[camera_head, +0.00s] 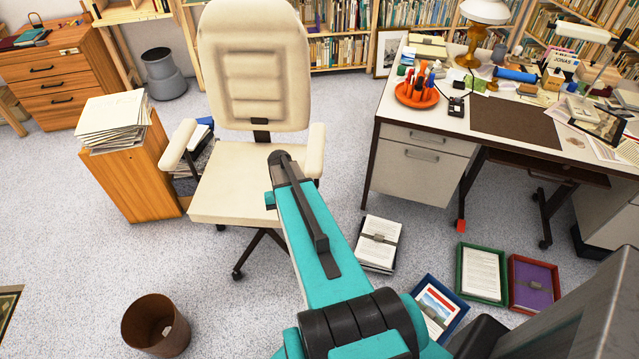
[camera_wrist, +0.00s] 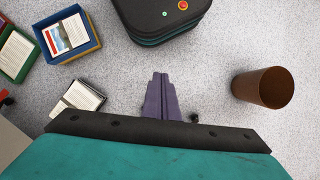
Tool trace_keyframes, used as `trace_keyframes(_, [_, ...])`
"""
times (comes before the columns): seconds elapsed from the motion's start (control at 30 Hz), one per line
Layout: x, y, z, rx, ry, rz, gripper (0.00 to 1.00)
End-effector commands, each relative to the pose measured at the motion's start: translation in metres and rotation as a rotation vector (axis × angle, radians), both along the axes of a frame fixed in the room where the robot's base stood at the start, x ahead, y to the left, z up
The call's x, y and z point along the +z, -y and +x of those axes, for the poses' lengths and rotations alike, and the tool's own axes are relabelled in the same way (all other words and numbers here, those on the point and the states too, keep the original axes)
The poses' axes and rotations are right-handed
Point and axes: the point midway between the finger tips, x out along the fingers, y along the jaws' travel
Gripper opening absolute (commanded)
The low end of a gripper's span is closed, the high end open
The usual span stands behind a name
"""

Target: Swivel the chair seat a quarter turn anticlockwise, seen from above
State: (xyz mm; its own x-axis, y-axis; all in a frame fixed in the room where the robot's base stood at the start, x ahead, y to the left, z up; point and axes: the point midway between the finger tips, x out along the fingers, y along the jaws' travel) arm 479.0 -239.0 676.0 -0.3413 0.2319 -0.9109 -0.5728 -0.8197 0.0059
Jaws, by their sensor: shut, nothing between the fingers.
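The cream office chair stands left of centre in the head view, its tall backrest (camera_head: 254,65) on the far side and its seat (camera_head: 225,190) facing me. Its left armrest (camera_head: 178,143) and right armrest (camera_head: 315,150) are in view. My teal arm crosses in front of the seat's right side and hides part of it. My gripper (camera_wrist: 158,78) shows in the wrist view with its purple fingers together and empty, above the floor. It is hidden in the head view, so its distance from the chair cannot be told. The wrist view shows no seat or backrest.
A brown bin (camera_head: 157,325) stands front left. A desk (camera_head: 420,165) stands right of the chair. A wooden cabinet (camera_head: 130,180) with papers is close on its left.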

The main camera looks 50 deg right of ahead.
Motion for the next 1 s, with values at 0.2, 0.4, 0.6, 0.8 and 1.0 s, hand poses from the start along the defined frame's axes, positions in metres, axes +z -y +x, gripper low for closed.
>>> trace_keyframes(0.2, [-0.054, -0.078, -0.028, 0.149, -0.019, 0.011, 0.00])
trace_keyframes(0.4, [-0.095, -0.138, -0.063, 0.283, -0.034, 0.018, 0.00])
trace_keyframes(0.6, [-0.129, -0.187, -0.107, 0.417, -0.049, 0.024, 0.00])
trace_keyframes(0.8, [-0.154, -0.222, -0.152, 0.539, -0.062, 0.028, 0.00])
trace_keyframes(1.0, [-0.166, -0.237, -0.177, 0.606, -0.067, 0.030, 0.00])
